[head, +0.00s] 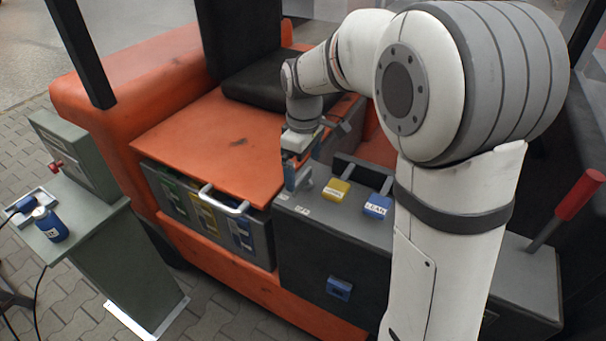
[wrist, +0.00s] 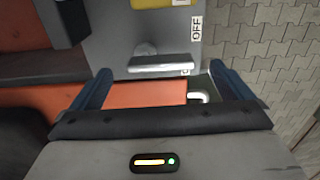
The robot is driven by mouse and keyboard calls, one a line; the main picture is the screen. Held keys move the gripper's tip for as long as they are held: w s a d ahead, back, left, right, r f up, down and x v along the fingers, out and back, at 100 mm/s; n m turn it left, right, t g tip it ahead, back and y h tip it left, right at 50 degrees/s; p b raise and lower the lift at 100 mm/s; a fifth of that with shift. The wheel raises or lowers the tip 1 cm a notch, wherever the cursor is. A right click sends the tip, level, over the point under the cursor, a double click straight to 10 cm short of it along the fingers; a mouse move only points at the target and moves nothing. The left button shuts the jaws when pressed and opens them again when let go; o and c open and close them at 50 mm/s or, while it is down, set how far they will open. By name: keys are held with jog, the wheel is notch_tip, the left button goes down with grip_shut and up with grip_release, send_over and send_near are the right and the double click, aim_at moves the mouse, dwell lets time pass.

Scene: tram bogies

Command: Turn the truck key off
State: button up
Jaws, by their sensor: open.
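The truck key appears to be the pale grey bar-shaped handle (wrist: 163,62) on the grey console, in the wrist view. It lies crosswise, between and just beyond my fingertips. A white "OFF" label (wrist: 196,28) is beside it, and a second label at its right end is mostly hidden. My gripper (wrist: 160,72) is open, with one blue finger to each side of the handle and no visible contact. In the head view my gripper (head: 297,174) is low over the left end of the console; the key cannot be made out clearly there.
The console (head: 310,236) also carries a yellow lever (head: 336,190) and a blue lever (head: 377,205) right of my gripper. A red-handled lever (head: 579,195) stands far right.

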aim_at(304, 177)
jog(key=shift+r, duration=1.95)
jog(key=s+d+f+m+t, duration=0.1)
jog(key=s+d+m, duration=0.4)
jog(key=s, duration=0.5)
jog(key=s+d+f+m+t, duration=0.1)
jog(key=s+d+m, duration=0.4)
jog(key=s, duration=0.5)
jog(key=shift+s+d+m+t, duration=0.15)
jog(key=shift+s+m+t, duration=0.15)
jog(key=shift+m, duration=0.4)
